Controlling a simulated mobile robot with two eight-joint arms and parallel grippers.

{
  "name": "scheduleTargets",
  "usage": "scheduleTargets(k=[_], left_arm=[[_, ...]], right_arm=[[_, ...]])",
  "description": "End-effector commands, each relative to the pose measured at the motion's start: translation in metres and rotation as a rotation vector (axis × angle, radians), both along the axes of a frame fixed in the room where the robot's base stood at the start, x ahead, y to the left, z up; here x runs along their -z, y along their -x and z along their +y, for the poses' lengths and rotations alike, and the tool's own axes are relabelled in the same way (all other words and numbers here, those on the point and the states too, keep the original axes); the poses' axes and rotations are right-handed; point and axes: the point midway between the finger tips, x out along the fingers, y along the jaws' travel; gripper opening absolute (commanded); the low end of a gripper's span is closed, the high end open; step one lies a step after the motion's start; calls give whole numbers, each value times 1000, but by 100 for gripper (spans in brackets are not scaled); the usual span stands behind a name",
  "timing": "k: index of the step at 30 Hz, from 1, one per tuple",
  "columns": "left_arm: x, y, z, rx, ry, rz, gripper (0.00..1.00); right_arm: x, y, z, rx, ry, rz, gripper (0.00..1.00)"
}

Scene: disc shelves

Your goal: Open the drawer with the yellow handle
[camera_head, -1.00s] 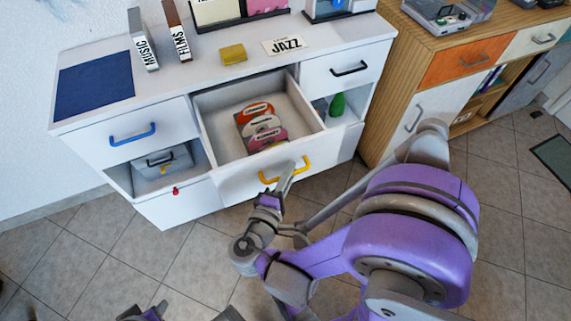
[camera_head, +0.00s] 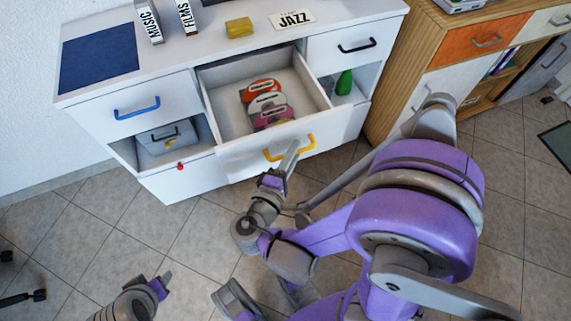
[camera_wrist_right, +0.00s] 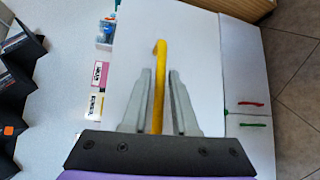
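The drawer with the yellow handle stands pulled out of the white cabinet, and its white front (camera_head: 245,163) faces me. Discs in colored sleeves (camera_head: 266,105) lie inside it. The yellow handle (camera_head: 308,146) also shows in the right wrist view (camera_wrist_right: 159,60). My right gripper (camera_head: 291,150) is at this handle. In the right wrist view its two fingers (camera_wrist_right: 160,75) stand apart on either side of the handle, with a narrow gap visible at the right finger. My left gripper (camera_head: 164,282) is low over the floor, far from the drawer; its finger opening is unclear.
The cabinet top holds a yellow block (camera_head: 239,27), a JAZZ label (camera_head: 292,18) and a blue mat (camera_head: 100,57). A closed drawer with a blue handle (camera_head: 137,108) is at left. A wooden cabinet (camera_head: 405,75) stands at right. Tiled floor in front is clear.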

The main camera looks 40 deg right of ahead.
Motion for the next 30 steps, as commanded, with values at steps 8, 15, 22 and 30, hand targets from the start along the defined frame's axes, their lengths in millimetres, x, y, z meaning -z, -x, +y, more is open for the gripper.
scheduleTargets(k=[8, 15, 22, 30], left_arm=[[-7, 1, 0, 0, 0, -2, 50], [-12, 1, 0, 0, 0, -4, 50], [-13, 1, 0, 0, 0, -4, 50], [-13, 1, 0, 0, 0, -4, 50]], right_arm=[[-8, 23, 41, -8, -2, 0, 27], [-13, 43, 73, -5, -1, 0, 27], [-15, 51, 85, -1, 0, 0, 27], [-15, 51, 86, 0, 0, 0, 27]])
